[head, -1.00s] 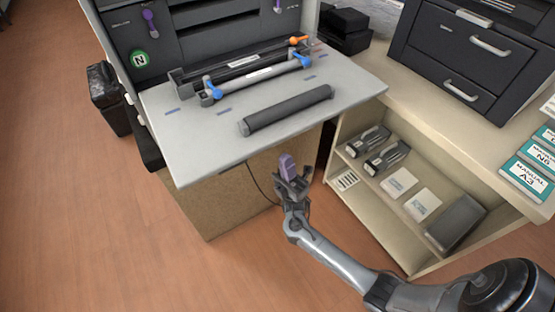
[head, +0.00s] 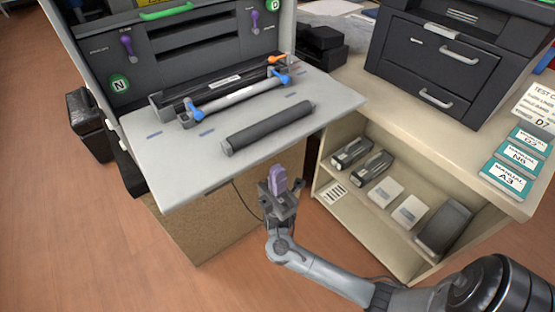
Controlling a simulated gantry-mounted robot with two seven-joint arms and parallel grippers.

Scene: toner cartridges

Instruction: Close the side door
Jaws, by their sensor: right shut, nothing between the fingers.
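The side door (head: 140,172) appears as a light grey panel folded down flat from the front of the dark printer (head: 190,45). A dark roller-like cylinder (head: 268,128) and a cartridge with blue end levers (head: 235,99) lie on it. My right gripper (head: 281,188) is shut and points up, just in front of and below the panel's front edge, apart from it in the picture. A purple piece (head: 279,179) shows at its fingertips; I cannot tell whether it is part of the gripper. My left gripper is out of view.
A beige counter (head: 345,98) with an open shelf (head: 365,222) stands on the right, close to my right arm. A dark drawer unit (head: 440,60) and manuals (head: 508,180) rest on it. A black bin (head: 90,122) stands at the left. The wooden floor at left is clear.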

